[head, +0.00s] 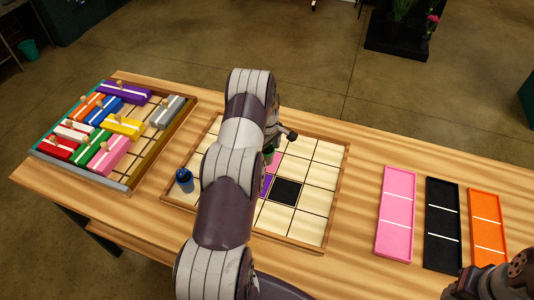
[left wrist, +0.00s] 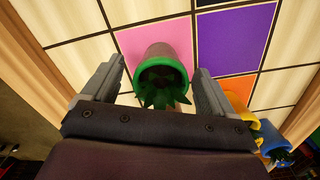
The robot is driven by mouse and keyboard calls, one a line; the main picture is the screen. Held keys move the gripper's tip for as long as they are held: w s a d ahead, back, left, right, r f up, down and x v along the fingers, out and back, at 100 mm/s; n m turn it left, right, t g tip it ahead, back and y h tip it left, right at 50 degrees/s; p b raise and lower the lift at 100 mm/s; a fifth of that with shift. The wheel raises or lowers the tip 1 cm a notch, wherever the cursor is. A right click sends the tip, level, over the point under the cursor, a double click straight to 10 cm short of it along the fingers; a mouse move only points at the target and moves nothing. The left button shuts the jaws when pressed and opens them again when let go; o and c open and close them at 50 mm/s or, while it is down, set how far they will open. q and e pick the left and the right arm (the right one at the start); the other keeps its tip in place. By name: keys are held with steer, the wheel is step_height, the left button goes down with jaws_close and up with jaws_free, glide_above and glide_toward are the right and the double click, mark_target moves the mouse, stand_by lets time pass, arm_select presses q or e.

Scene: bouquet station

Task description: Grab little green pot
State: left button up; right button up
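The little green pot (left wrist: 163,72), with a green rim and green leaves, is on or just over a pink square of the grid board in the left wrist view. In the head view only a small dark green part of it (head: 268,156) shows beside my left arm. My left gripper (left wrist: 152,88) is open, with one finger on each side of the pot. A narrow gap shows between each finger and the pot. In the head view my left gripper (head: 275,140) is mostly hidden behind its arm. Part of my right arm shows at the bottom right corner; its fingers are not clear.
A blue pot (head: 185,180) stands on the left of the grid board (head: 328,204). A yellow pot (left wrist: 237,106) is near it. A tray of coloured blocks (head: 120,184) lies on the left. Pink (head: 396,213), black (head: 442,225) and orange (head: 488,229) trays lie on the right.

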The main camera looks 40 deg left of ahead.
arm_select(q)
steer(key=shift+a, duration=0.1)
steer(key=c, duration=1.2)
steer(key=shift+r, duration=0.15)
